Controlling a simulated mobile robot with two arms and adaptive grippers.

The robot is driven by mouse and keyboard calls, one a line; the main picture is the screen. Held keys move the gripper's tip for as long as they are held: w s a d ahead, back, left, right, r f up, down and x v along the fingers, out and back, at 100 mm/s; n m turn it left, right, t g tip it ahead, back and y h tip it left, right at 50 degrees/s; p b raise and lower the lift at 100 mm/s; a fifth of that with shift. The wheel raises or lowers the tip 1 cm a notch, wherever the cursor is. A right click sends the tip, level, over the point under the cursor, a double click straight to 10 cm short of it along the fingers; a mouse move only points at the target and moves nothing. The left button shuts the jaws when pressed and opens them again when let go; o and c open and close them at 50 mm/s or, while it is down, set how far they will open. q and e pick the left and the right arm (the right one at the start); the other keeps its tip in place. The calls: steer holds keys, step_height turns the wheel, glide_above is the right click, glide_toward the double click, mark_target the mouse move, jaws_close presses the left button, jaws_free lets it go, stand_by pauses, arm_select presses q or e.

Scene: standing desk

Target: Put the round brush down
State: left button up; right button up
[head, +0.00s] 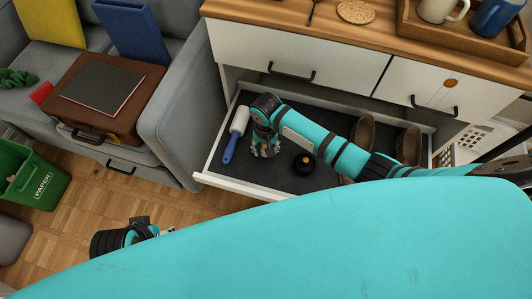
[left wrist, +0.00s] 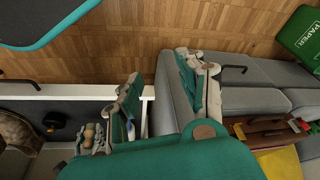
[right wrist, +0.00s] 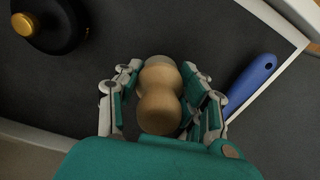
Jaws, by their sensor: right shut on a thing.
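The round brush (right wrist: 160,95) has a pale wooden knob handle, seen from above in the right wrist view. My right gripper (right wrist: 162,98) is shut on this handle, with a finger on each side. In the head view the right gripper (head: 266,150) is low over the dark floor of the open drawer (head: 225,182), and it mostly hides the brush. I cannot tell whether the brush touches the drawer floor. My left gripper (left wrist: 165,78) is open and empty, outside the drawer; in the head view it is partly hidden by my turquoise body.
The lint roller (head: 231,146) with a blue handle lies left of the brush. A black round object with a gold knob (head: 304,163) stands to its right. Brown shoes (head: 408,147) sit at the drawer's right end. A grey sofa (head: 180,125) stands left of the drawer.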

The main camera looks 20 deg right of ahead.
step_height(320, 180, down, 3)
steer(key=shift+s+f+b, duration=0.1)
steer(key=shift+f+b, duration=0.05)
steer(key=shift+b, duration=0.5)
arm_select(q)
steer(key=v, duration=0.3)
steer(key=shift+s, duration=0.1)
arm_select(e)
steer(key=shift+f, duration=0.15)
steer(key=o, duration=1.1)
steer(key=shift+o, duration=0.2)
